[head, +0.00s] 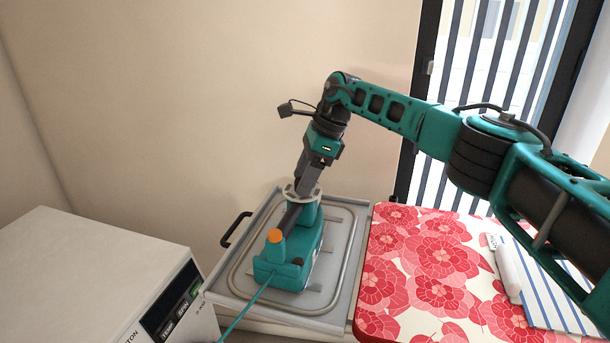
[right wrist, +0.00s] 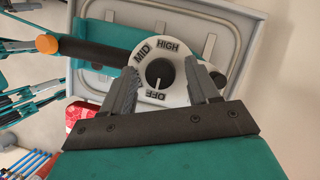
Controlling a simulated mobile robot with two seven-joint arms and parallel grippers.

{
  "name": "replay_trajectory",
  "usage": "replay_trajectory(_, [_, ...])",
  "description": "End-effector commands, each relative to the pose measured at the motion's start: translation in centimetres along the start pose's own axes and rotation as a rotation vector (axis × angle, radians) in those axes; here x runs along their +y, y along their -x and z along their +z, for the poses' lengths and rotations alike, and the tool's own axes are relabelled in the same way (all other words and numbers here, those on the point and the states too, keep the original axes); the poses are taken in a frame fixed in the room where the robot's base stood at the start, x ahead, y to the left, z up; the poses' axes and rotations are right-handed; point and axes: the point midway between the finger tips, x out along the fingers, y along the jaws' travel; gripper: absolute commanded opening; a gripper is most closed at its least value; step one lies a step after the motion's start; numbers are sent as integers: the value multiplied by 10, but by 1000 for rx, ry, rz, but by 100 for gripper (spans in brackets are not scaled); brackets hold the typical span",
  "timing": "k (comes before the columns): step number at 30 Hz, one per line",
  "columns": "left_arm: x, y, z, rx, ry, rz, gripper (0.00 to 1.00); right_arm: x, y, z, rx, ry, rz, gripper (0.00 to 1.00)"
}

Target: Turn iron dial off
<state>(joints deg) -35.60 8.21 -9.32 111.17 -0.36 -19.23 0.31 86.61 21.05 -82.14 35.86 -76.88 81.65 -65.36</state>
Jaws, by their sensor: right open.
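The teal iron (head: 290,255) with an orange knob (head: 275,236) and a dark handle sits on a grey metal tray-like rest (head: 340,300). Its dial (right wrist: 160,73) shows in the right wrist view as a dark round knob on a light plate marked MID, HIGH and OFF. A white mark on the knob points toward OFF. My right gripper (head: 302,192) is above the iron. In the right wrist view (right wrist: 163,88) its fingers are open, one on each side of the dial plate. I cannot tell whether they touch it. My left gripper is not in view.
A floral ironing board (head: 415,260) stands right of the rest, with a striped cloth (head: 550,280) on it. A white box-shaped appliance (head: 100,265) with a button panel is at the lower left. A teal cord (head: 245,318) runs from the iron toward the front. A wall is behind.

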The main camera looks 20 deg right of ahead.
Motion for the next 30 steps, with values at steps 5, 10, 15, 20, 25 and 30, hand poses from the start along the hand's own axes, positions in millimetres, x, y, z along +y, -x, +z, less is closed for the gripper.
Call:
replay_trajectory(5, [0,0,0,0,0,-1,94,0,2,0,-1,-1,-1,60])
replay_trajectory(10, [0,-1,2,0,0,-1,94,-1,22,0,-2,-1,-4,60])
replay_trajectory(15, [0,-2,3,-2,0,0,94,-1,60,0,-2,-1,-5,60])
replay_trajectory(20, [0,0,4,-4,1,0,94,-1,94,1,-2,-1,-4,60])
replay_trajectory(25, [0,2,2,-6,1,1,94,0,119,0,0,-1,-2,60])
replay_trajectory(30, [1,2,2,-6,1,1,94,0,129,0,0,0,-1,60])
